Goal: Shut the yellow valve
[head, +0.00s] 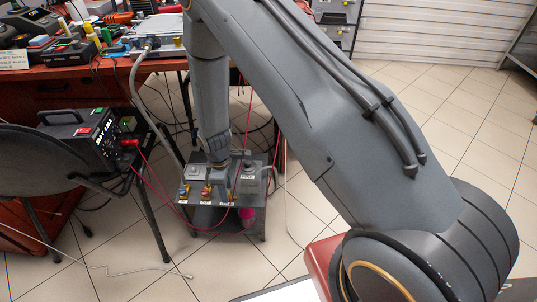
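A small grey stand (215,222) on the floor carries a row of small fittings. A fitting with yellow and blue on it (184,191) is at its left. A fitting with red and orange on it (207,191) is just right of that. They are too small here to tell which is the yellow valve or how its handle is turned. My gripper (233,184) points down over the stand, right of these fittings. Its fingers are too small and dark to tell whether they are open or touch anything.
A grey hose (139,90) runs from the red workbench (60,72) down to the stand. Thin red cables (160,195) loop from a black power unit (92,138) to the stand. A grey chair (40,160) is at the left. Tiled floor is clear at the right.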

